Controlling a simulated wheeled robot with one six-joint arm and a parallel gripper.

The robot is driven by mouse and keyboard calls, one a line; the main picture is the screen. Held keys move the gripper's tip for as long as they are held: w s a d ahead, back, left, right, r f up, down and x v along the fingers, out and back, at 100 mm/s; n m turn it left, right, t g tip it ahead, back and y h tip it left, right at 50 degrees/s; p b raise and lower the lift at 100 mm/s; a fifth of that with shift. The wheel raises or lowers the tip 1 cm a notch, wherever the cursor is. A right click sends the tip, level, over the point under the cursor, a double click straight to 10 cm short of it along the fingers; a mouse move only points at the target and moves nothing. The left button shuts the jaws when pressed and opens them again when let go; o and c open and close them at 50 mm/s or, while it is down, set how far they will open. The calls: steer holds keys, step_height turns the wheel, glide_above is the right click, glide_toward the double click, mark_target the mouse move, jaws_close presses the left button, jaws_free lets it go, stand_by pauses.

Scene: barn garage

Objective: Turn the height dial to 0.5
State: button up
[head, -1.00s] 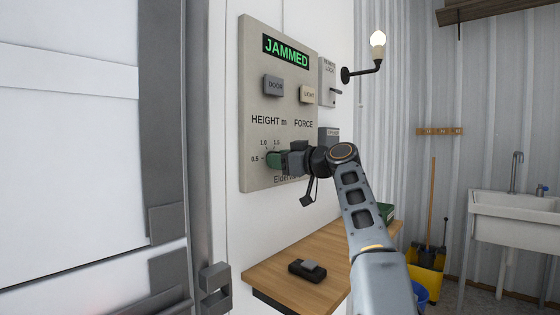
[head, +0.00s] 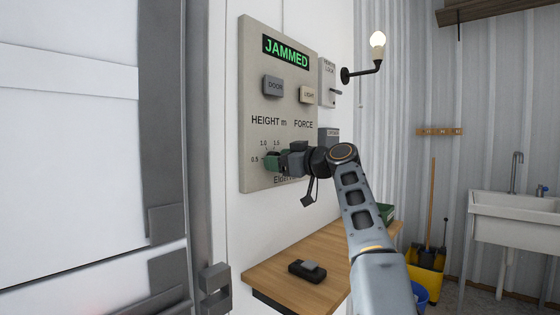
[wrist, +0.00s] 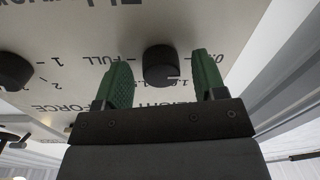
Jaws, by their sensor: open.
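The height dial (wrist: 160,65) is a round black knob with a white mark at its lower right edge in the wrist view, where the panel lettering appears upside down. My gripper (wrist: 161,61) is open, with one green finger on each side of the dial; both fingers look apart from it. In the head view my gripper (head: 272,161) is at the lower left of the beige control panel (head: 256,60) and hides the dial. The labels 0.5, 1.0 and 1.5 show around it there.
The panel display (head: 286,51) reads JAMMED. Above the dial are the door button (head: 273,86) and light button (head: 307,95). The force dial (wrist: 14,71) sits left of my gripper in the wrist view. A wooden shelf (head: 345,262) holding a black device (head: 307,270) lies below.

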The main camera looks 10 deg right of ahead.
steer(key=b+v, duration=0.3)
steer(key=v, duration=1.1)
steer(key=shift+w, duration=0.1)
